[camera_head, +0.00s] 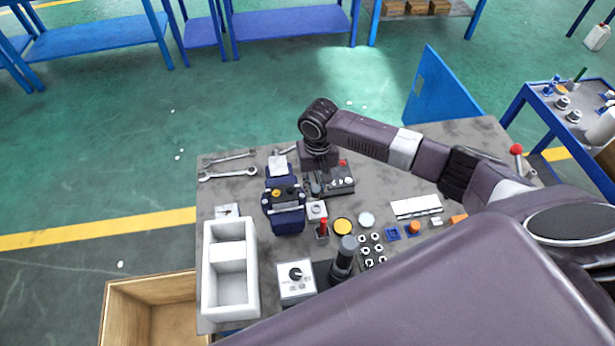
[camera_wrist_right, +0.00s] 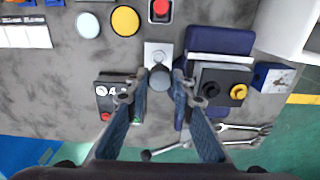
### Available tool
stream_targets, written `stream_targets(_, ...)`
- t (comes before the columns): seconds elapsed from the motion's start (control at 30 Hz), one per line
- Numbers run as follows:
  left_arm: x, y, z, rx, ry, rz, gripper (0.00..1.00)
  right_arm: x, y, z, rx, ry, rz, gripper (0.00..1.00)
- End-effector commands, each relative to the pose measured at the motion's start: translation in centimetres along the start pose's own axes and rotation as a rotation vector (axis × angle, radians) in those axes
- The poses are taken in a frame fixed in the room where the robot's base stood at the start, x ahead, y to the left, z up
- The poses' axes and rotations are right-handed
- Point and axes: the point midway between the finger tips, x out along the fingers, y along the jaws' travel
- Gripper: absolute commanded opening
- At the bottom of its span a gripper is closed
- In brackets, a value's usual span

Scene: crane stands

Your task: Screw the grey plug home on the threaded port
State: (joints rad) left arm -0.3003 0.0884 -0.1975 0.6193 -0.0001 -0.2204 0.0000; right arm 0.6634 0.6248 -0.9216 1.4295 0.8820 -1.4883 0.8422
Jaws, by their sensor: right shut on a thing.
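The grey plug (camera_wrist_right: 160,78) is a small dark grey round piece, seen end-on in the right wrist view. My right gripper (camera_wrist_right: 162,84) has its two fingertips on either side of the plug and is shut on it. A pale square block (camera_wrist_right: 152,50) lies just beyond the plug; it also shows in the head view (camera_head: 317,209) beneath my right gripper (camera_head: 316,190). The threaded port itself is hidden, and I cannot tell how deep the plug sits. My left gripper is not in view.
A dark blue device (camera_head: 288,217) stands close left of the gripper, and a dark box with a red button (camera_head: 342,184) close right. A red switch (camera_head: 322,230), yellow disc (camera_head: 343,226) and white tray (camera_head: 231,308) are nearer. Wrenches (camera_head: 228,174) lie at the far left.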

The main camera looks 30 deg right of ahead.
Motion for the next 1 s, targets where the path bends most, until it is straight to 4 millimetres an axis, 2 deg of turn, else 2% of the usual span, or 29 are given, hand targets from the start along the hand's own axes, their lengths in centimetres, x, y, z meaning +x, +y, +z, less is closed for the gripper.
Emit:
stream_targets(0.33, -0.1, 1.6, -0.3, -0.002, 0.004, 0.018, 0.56, 0.3, 0.2, 0.0, 0.001, 0.0, 0.0, 0.03)
stream_targets(0.6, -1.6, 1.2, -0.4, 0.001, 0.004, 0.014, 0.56, -0.1, 0.1, 0.1, 0.001, -0.001, 0.0, 0.03)
stream_targets(0.7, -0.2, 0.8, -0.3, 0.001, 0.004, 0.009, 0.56, 1.7, 0.2, 0.1, 0.002, -0.001, 0.002, 0.03)
stream_targets(1.0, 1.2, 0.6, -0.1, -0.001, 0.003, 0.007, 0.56, 4.6, 0.1, 0.1, 0.002, -0.001, 0.0, 0.03)
